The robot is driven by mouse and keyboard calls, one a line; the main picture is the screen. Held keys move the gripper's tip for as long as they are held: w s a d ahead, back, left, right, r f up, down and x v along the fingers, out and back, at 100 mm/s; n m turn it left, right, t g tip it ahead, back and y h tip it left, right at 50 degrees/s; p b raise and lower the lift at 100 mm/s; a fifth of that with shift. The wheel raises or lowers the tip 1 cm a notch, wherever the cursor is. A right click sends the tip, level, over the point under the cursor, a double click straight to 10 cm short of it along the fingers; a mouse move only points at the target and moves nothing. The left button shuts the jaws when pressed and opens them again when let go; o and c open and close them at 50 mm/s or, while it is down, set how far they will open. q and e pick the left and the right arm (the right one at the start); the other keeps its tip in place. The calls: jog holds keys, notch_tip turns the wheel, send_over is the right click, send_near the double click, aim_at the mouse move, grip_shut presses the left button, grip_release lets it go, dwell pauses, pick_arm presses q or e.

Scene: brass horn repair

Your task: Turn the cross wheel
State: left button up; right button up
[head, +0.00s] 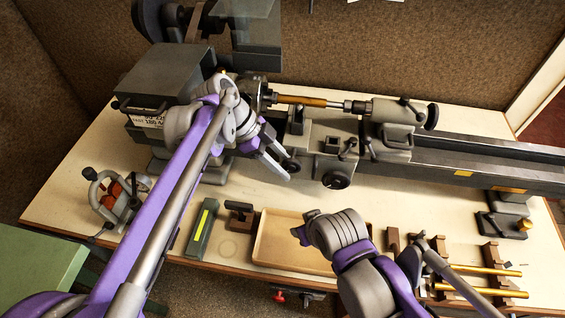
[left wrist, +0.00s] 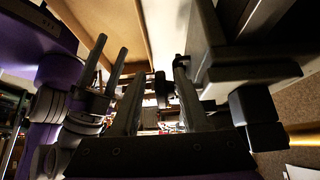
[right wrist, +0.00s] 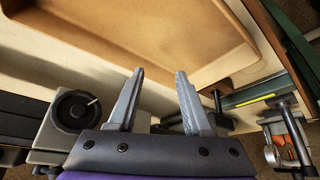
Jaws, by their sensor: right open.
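The cross wheel (head: 337,178) is a dark round handwheel on the front of the lathe carriage. It also shows in the right wrist view (right wrist: 76,111), with a small pale handle. My left gripper (head: 285,166) is open, in front of the lathe and just left of the wheel, apart from it. Its spread fingers show in the left wrist view (left wrist: 158,95); I cannot tell whether the dark piece between them is the wheel. My right gripper (right wrist: 160,95) is open and empty, beside the wheel and near the tray. In the head view its own hand partly hides it.
A shallow tan tray (head: 262,256) lies in front of the lathe. Brass tubes on wooden racks (head: 488,269) lie at the right. The lathe bed (head: 465,165) runs along the back.

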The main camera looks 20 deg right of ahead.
jog(key=shift+r, duration=0.25)
pick_arm(q)
jog(key=v, duration=0.7)
jog(key=shift+r, duration=0.25)
jog(key=shift+a, duration=0.1)
